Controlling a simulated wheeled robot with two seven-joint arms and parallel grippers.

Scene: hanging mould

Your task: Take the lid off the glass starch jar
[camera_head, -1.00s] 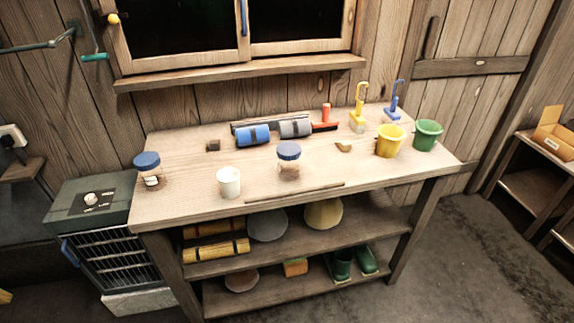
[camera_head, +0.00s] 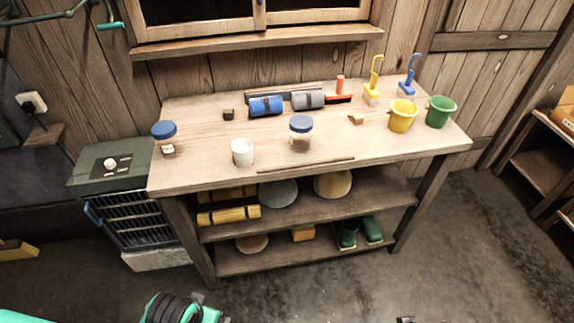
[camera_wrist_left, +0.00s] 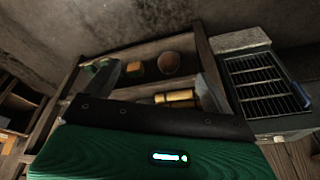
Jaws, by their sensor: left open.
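One jar (camera_head: 166,149), with a small pale label, is at the bench's left end. I cannot read which jar holds starch. My left gripper (camera_wrist_left: 158,97) is open and empty in the left wrist view, its dark fingers spread apart, away from both jars. My right gripper is not clearly visible.
A white cup (camera_head: 242,153) stands between the jars. A thin stick (camera_head: 305,165) lies along the front edge. Blue and grey rolls (camera_head: 266,106), brushes and yellow and green buckets (camera_head: 402,116) stand farther back and right.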

